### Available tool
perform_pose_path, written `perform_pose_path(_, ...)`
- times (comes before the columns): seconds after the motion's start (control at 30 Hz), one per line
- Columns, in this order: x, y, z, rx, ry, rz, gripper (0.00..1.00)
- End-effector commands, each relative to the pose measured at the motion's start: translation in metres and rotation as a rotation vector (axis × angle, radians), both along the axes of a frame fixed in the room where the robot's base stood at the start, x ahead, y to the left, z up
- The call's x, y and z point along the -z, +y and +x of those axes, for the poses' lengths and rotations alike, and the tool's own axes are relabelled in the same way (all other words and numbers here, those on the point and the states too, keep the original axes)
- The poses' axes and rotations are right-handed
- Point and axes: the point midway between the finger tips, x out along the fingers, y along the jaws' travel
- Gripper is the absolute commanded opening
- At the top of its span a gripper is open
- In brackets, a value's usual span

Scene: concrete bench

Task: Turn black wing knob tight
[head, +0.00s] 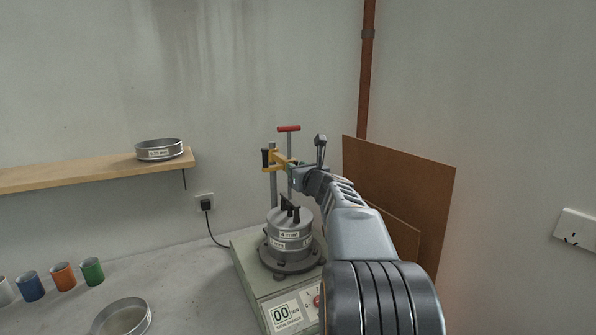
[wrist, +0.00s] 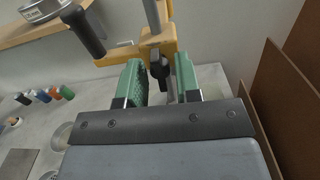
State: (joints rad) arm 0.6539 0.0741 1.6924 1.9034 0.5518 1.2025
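The black wing knob (wrist: 160,70) shows in the wrist view, on the yellow clamp bracket (wrist: 148,50). My gripper (wrist: 159,66) has its two green-padded fingers apart on either side of the knob, with a visible gap on each side. In the head view the yellow bracket (head: 276,158) sits on upright metal rods behind the sieve stack, and my gripper (head: 298,173) reaches it from the right. My gripper and arm hide the knob there.
The sieve stack (head: 289,243) with a black handle on its lid stands on the shaker base (head: 252,277). A red T-handle (head: 288,128) tops one rod. Coloured cups (head: 63,276) stand left; brown boards (head: 402,190) lean right.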

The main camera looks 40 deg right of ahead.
Motion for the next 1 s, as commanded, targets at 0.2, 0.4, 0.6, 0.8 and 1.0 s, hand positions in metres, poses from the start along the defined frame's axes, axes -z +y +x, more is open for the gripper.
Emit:
perform_pose_path(0.2, 0.001, 0.0, 0.0, 0.0, 0.001, 0.0, 0.47)
perform_pose_path(0.4, 0.001, 0.0, -0.001, 0.0, 0.002, -0.001, 0.47)
perform_pose_path(0.6, 0.001, 0.003, -0.023, 0.002, 0.0, -0.003, 0.47)
perform_pose_path(0.8, 0.001, 0.008, -0.065, 0.004, -0.001, -0.002, 0.47)
perform_pose_path(1.0, 0.001, 0.013, -0.102, 0.004, 0.0, -0.003, 0.47)
